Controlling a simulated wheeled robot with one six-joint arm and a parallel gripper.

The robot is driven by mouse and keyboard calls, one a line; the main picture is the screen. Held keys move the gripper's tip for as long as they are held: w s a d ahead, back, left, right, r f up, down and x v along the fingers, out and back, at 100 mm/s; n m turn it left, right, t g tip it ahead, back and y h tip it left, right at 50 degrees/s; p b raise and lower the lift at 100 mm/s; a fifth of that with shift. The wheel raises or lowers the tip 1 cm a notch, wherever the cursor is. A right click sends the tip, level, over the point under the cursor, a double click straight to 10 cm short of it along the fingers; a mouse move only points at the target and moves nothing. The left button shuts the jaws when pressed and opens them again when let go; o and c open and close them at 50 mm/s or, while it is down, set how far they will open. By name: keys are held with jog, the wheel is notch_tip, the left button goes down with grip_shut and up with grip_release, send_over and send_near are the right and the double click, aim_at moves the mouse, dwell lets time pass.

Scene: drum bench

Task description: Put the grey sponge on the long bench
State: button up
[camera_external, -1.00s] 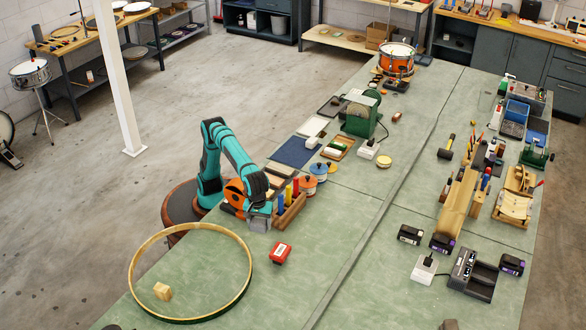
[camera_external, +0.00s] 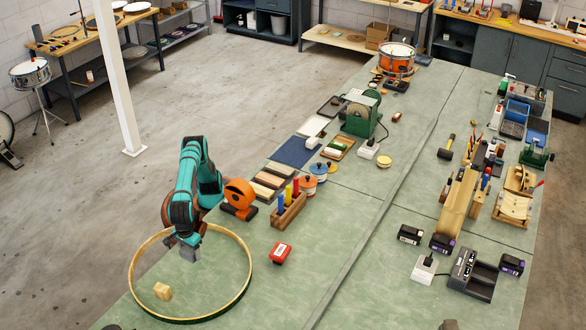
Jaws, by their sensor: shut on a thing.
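My gripper (camera_external: 189,252) is at the end of my teal and black arm, at the left side of the bench, over the inside of the wooden hoop. It is shut on a small grey thing that looks like the grey sponge (camera_external: 190,256); the jaws and the sponge are hard to tell apart at this size. The long bench (camera_external: 335,235) has a green top and runs from the lower left to the upper right. I cannot tell the exact height of the sponge above it.
The hoop (camera_external: 250,268) lies on the bench with a tan block (camera_external: 162,291) inside. A red box (camera_external: 280,253), a wooden rack (camera_external: 290,210) with coloured cylinders and an orange tape dispenser (camera_external: 239,196) are to the right.

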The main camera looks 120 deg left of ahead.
aim_at(198, 279)
notch_tip(198, 279, down, 2)
jog(key=shift+a+f, duration=0.1)
jog(key=shift+f, duration=6.4)
jog(key=shift+f, duration=0.1)
jog(key=o, duration=1)
jog(key=shift+c, duration=0.2)
notch_tip(198, 279, up, 12)
jog(key=shift+r, duration=0.15)
jog(key=shift+w, duration=0.1)
